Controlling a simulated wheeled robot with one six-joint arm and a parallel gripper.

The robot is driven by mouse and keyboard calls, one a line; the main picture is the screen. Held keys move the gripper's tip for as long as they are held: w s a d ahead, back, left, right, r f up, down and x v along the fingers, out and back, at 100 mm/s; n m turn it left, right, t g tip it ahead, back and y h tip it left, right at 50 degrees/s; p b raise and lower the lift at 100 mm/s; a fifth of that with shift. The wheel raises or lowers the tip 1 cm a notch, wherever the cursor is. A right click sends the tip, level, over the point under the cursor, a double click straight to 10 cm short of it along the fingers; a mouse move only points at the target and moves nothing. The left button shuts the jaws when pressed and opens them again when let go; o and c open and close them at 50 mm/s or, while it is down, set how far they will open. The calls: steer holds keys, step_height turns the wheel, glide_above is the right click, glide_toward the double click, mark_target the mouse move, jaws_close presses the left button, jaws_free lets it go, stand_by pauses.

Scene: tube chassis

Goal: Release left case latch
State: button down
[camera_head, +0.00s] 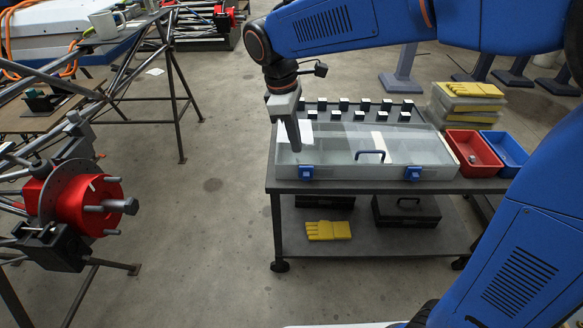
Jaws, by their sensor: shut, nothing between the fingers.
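A long grey case with a clear lid (440,150) lies closed on a dark cart. The left case latch (306,172) is a blue tab on the case's front face, near its left end. My gripper (296,148) points down over the left end of the case, just above and slightly left of the left latch. It is shut and empty. I cannot tell whether its tip touches the lid.
The cart (470,186) also holds a red bin (474,152) and a blue bin (507,148) at right. Yellow gloves (328,230) lie on the lower shelf. A tube frame with a red hub (85,203) stands at left; open floor lies between.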

mark_target(309, 175)
steer(key=w+a+f+n, duration=0.1)
steer(key=a+n, duration=0.1)
steer(key=a, duration=0.4)
steer(key=shift+w+a+f+h, duration=0.2)
steer(key=shift+w+f+h, duration=0.05)
steer(key=shift+f+h, duration=0.1)
steer(key=shift+f, duration=0.1)
steer(key=x, duration=1)
steer(key=shift+s+f, duration=0.1)
steer(key=shift+s, duration=0.1)
steer(key=shift+d, duration=2)
steer(key=shift+s+d, duration=0.1)
steer(key=shift+d, duration=1.85)
